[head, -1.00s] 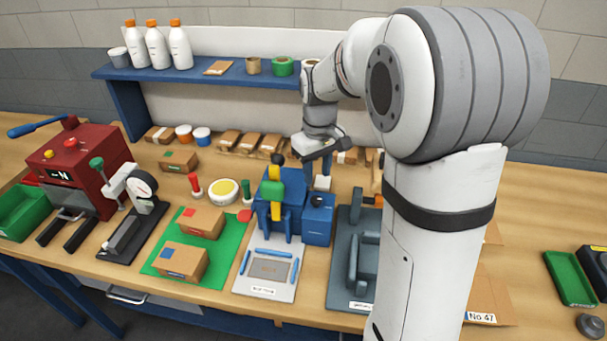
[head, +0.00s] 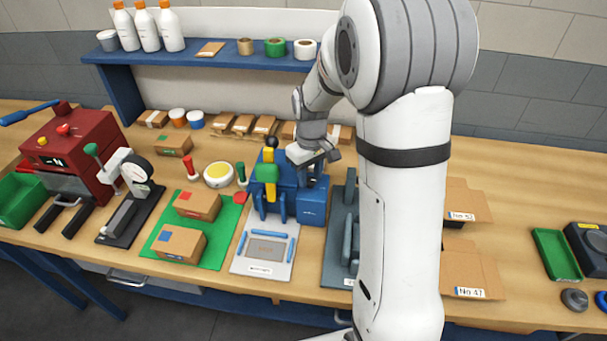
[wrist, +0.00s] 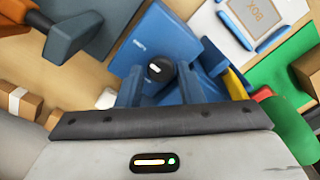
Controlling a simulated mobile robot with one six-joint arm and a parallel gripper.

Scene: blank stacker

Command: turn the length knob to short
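A small black knob (wrist: 158,69) with a white mark sits on top of a blue box (wrist: 155,38) in the wrist view. White lettering on the box is too small to read surely. My gripper (wrist: 159,75) points down at the box, its two blue fingers apart on either side of the knob. I cannot tell whether they touch it. In the head view my gripper (head: 310,178) is over the back of the blue box (head: 312,212) and hides the knob.
A blue machine with a yellow and green lever (head: 268,175) stands directly left of the box. A grey fixture (head: 342,235) stands at the right. Cartons (head: 196,205) rest on a green mat (head: 160,258). The blue shelf (head: 200,60) runs behind.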

